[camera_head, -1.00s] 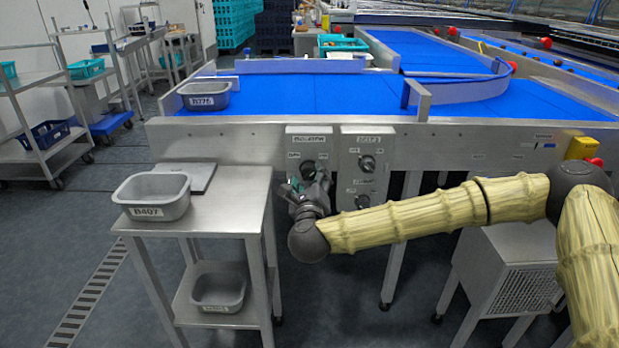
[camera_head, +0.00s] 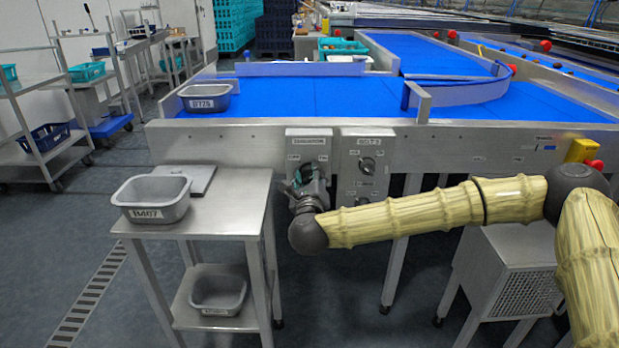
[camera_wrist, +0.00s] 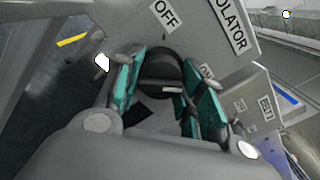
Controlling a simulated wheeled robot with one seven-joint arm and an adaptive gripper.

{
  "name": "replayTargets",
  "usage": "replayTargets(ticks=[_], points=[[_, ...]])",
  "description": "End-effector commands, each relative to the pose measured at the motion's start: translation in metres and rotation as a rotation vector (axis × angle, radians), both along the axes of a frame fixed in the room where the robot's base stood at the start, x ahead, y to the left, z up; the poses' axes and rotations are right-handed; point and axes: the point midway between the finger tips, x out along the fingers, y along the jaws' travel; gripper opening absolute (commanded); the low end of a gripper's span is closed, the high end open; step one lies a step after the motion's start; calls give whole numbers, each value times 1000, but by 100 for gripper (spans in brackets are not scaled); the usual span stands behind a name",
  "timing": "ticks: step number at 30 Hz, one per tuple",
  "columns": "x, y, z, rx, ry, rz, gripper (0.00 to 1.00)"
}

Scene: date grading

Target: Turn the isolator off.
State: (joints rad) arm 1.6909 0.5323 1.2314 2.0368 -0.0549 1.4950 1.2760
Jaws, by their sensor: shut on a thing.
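The isolator is a grey box (camera_head: 309,141) on the front of the conveyor frame. The wrist view shows its plate (camera_wrist: 201,22), marked OFF and ISOLATOR, tilted in the picture. Its round black knob (camera_wrist: 160,72) lies between the teal finger pads. My gripper (camera_wrist: 165,95) is shut on the knob; it also shows in the head view (camera_head: 307,180), in front of the box. The gripper hides the knob in the head view. The second label, by the right finger, is partly covered, and I cannot tell exactly where the knob points.
The belt 2 box (camera_head: 366,165) with its own knobs is close on the right. A steel table (camera_head: 225,205) with a grey tub (camera_head: 152,199) stands close on the left. The blue belt (camera_head: 300,95) runs above. Floor in front is open.

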Motion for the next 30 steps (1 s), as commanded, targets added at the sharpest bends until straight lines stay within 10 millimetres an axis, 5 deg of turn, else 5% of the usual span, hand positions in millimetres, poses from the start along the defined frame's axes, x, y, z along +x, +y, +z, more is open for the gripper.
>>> replayTargets(ticks=[11, 30], points=[[0, 1, 4, -114, 0, 1, 14], [0, 0, 6, -691, -1, 2, 14]])
